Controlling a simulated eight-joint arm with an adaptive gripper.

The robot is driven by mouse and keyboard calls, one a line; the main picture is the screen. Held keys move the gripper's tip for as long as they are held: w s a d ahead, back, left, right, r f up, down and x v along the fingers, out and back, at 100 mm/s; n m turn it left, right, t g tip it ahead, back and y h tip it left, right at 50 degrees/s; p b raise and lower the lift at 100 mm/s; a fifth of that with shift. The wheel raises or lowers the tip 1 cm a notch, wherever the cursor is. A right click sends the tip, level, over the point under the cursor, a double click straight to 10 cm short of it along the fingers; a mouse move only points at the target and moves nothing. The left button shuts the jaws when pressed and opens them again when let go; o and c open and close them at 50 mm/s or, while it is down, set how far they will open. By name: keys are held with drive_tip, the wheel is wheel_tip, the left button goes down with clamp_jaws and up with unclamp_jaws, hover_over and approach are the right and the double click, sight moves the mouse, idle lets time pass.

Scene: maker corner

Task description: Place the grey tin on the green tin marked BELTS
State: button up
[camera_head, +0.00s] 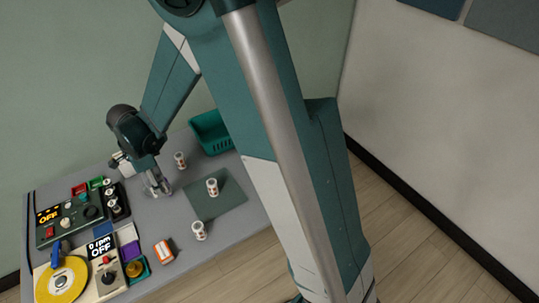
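My gripper (159,188) hangs low over the grey table, left of the small cylinders. Its fingers are small and dim here, and I cannot tell whether they are apart or hold something. One small pale cylinder with a dark reddish marking (180,160) stands behind and right of my gripper. A similar one (212,187) stands on the dark green mat (229,198). A third (199,231) stands nearer the front edge. These may be tins, but the labels are too small to read. I cannot tell which is the grey tin or which is marked BELTS.
A teal basket (208,133) stands at the back, partly behind my arm. An orange and white item (164,251) lies near the front. Control boxes reading OFF (64,221) and "0 rpm OFF" (103,258), with a yellow disc (61,281), fill the left. Bare table lies around the mat.

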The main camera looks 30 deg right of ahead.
drive_tip(key=s+d+r+p, duration=0.2)
drive_tip(key=s+d+r, duration=0.1)
drive_tip(key=d, duration=1.3)
drive_tip(key=s+d+r+p, duration=0.3)
drive_tip(key=d, duration=1.3)
drive_tip(key=s+d+r+p, duration=0.3)
drive_tip(key=d+r, duration=0.1)
drive_tip(key=d, duration=1.2)
drive_tip(key=shift+s+d, duration=0.15)
drive_tip(key=shift+s, duration=0.25)
drive_tip(key=shift+f, duration=0.1)
drive_tip(key=shift+f, duration=2.85)
drive_tip(key=shift+f, duration=2.1)
drive_tip(key=shift+f+b, duration=0.2)
drive_tip(key=shift+b, duration=0.2)
